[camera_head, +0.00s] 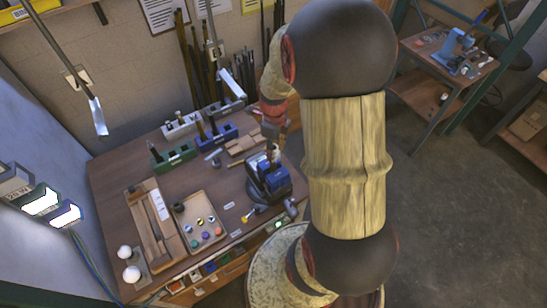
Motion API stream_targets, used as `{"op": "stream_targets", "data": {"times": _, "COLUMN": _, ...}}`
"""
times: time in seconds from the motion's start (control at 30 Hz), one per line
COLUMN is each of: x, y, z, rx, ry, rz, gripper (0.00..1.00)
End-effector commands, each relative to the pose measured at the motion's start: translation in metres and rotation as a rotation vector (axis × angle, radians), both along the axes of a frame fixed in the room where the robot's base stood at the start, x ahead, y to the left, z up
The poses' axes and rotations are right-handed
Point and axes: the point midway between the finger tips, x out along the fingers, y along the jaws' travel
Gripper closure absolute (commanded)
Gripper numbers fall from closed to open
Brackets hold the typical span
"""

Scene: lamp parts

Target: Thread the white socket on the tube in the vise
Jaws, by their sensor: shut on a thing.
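The vise (262,188), dark with blue parts, stands near the right edge of the wooden workbench. My gripper (271,143) points down just above it, below the red band of my wrist. It is small in this view and shut on a small pale piece, which looks like the white socket (271,147). The tube in the vise is hard to make out behind the fingers and the vise top. I cannot tell whether the socket touches the tube.
A tray (189,239) of small coloured parts lies left of the vise. Green (174,158), blue (219,137) and white (182,126) holders stand at the back. Two white bulbs (124,252) sit at the front left.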

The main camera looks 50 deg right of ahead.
Motion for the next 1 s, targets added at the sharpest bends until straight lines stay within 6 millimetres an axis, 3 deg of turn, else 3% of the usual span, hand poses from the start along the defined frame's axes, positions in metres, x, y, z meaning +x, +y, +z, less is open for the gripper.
{"op": "stream_targets", "data": {"times": 0.2, "x": -0.0026, "y": 0.0019, "z": -0.0043, "rx": 0.005, "ry": 0.006, "rz": 0.000, "gripper": 0.94}}
{"op": "stream_targets", "data": {"times": 0.53, "x": -0.0038, "y": 0.0028, "z": -0.0064, "rx": 0.007, "ry": 0.010, "rz": -0.022, "gripper": 0.95}}
{"op": "stream_targets", "data": {"times": 1.0, "x": -0.0052, "y": 0.0068, "z": -0.0095, "rx": 0.005, "ry": 0.014, "rz": -0.546, "gripper": 0.95}}
